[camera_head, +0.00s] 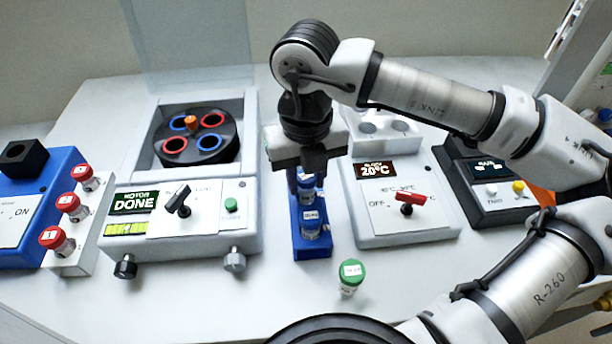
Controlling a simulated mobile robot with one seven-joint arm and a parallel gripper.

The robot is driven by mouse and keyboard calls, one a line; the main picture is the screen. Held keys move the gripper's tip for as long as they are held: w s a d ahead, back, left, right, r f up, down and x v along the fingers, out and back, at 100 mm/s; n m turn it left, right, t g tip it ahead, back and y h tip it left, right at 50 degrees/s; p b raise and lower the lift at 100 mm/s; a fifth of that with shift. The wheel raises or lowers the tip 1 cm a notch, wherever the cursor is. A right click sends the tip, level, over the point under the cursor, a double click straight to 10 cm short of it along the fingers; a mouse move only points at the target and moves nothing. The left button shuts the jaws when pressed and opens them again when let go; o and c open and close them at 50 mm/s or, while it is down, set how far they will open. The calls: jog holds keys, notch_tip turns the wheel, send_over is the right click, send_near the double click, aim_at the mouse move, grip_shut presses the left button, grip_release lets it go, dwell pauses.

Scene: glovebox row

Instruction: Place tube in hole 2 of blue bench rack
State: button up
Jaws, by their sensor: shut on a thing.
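The blue bench rack (312,252) stands on the bench in the middle, its long side running away from me. My gripper (307,178) points down over the back part of the rack and is shut on this second tube. The fingers and wrist hide the back of the rack. I cannot tell whether the held tube's bottom is inside a hole, or read the hole numbers.
A green-capped tube (350,277) stands on the bench in front. The centrifuge (182,230), showing DONE, is left, with several red-capped tubes (67,203) beyond it. The heater block (407,225), reading 20°C, is close on the right. The front bench is partly clear.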

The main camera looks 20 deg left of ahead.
jog(key=shift+f, duration=0.5)
jog(key=shift+f+b, duration=0.2)
jog(key=shift+b, duration=0.1)
jog(key=o, duration=0.9)
jog(key=shift+o, duration=0.2)
jog(key=shift+r, duration=0.1)
notch_tip(320, 180, up, 12)
jog(key=b, duration=0.1)
jog(key=shift+r, duration=0.15)
